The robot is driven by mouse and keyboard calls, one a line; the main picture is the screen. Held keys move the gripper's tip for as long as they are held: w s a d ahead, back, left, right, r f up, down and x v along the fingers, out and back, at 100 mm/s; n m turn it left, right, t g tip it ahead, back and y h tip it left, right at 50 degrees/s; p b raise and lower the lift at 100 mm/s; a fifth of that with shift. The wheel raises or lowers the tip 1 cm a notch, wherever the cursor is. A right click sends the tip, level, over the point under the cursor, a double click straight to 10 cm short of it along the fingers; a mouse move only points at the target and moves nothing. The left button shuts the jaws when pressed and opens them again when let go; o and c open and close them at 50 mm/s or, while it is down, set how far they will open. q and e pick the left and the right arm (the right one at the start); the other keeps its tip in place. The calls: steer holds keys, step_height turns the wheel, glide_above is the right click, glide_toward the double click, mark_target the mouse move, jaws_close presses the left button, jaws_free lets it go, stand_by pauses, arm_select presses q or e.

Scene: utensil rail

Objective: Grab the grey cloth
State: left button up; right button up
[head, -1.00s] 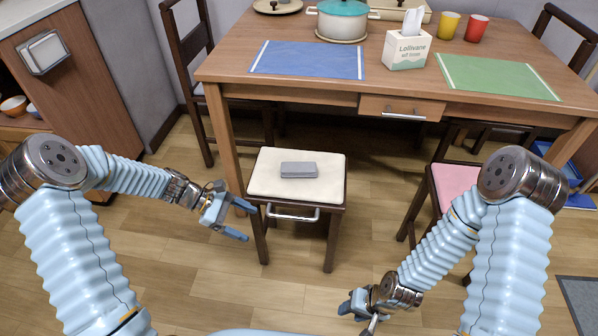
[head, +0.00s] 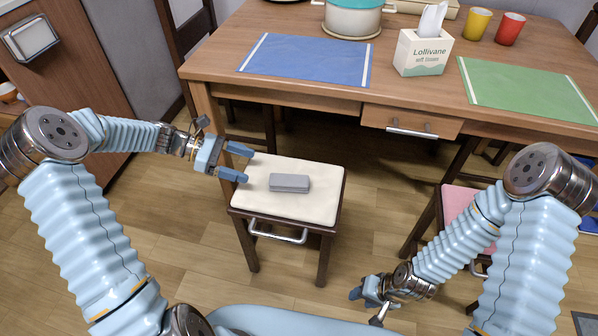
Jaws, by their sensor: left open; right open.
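The grey cloth (head: 289,183) is a small folded block lying flat on the cream seat of a stool (head: 312,207). My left gripper (head: 243,163) is open, with its two fingers pointing right over the stool's left edge. Its fingertips are just left of the cloth and apart from it. My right gripper (head: 371,301) is low at the bottom right of centre, in front of the stool and away from the cloth. It is open and nothing shows in it.
A wooden table (head: 290,83) stands behind the stool, with a blue mat (head: 305,60), a green mat (head: 525,88), a tissue box (head: 421,53), a pot (head: 352,18) and yellow and red cups. A pink-seated chair (head: 458,203) is on the right. Floor left of the stool is clear.

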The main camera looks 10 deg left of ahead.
mark_target(285, 179)
arm_select(q)
steer(key=x, duration=0.7)
steer(key=shift+d+f, duration=0.1)
steer(key=shift+d, duration=0.25)
steer(key=x, duration=0.6)
steer(key=shift+w+a+f, duration=0.1)
steer(key=shift+f, duration=0.05)
steer(key=shift+c, duration=0.3)
steer(key=c, duration=1)
